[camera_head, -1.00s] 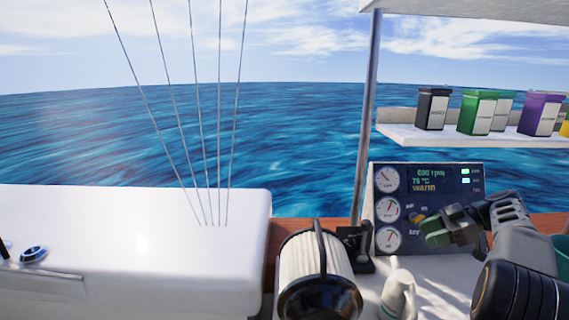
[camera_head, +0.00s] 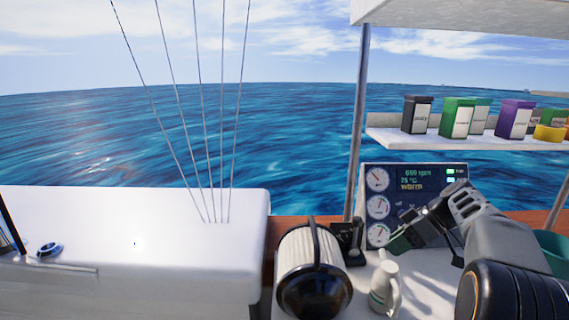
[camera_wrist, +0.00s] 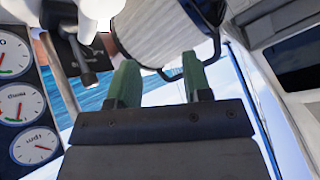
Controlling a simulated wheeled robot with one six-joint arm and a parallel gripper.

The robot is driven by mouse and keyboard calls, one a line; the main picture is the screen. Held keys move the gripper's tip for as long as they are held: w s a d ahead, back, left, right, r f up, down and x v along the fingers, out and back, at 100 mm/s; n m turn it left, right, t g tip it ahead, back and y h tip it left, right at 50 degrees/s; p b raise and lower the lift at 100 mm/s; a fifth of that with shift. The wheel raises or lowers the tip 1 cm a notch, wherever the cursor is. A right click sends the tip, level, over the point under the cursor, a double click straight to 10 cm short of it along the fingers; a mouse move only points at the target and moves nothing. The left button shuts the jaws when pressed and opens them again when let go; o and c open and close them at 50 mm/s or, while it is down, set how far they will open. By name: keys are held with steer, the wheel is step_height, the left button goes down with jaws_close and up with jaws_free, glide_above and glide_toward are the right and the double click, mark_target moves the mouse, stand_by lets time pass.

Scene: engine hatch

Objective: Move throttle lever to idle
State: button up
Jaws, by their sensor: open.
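The throttle lever (camera_head: 347,240) is a black lever on a dark box, just left of the gauge panel in the head view. It also shows at the upper left of the wrist view (camera_wrist: 84,65), with a rounded grey end. My gripper (camera_head: 398,244) is right of the lever, in front of the panel's lower part. Its green fingers stand apart with nothing between them in the wrist view (camera_wrist: 160,82). The gripper and the lever look apart. The panel screen (camera_head: 425,178) shows about 600 rpm, 75 °C and WARM.
A shelf (camera_head: 470,143) with several containers hangs above.

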steer(key=s+a+f+m+t+h+p, duration=0.1)
steer(key=s+a+m+h+p, duration=0.2)
steer(key=s, duration=0.6)
steer(key=s+a+f+m+t+h+p, duration=0.1)
steer(key=s+a+m+h+p, duration=0.3)
steer(key=s+a+m, duration=0.3)
steer(key=shift+s+a+h, duration=0.7)
steer(key=shift+s, duration=0.4)
steer(key=shift+c, duration=0.3)
stand_by(0.9)
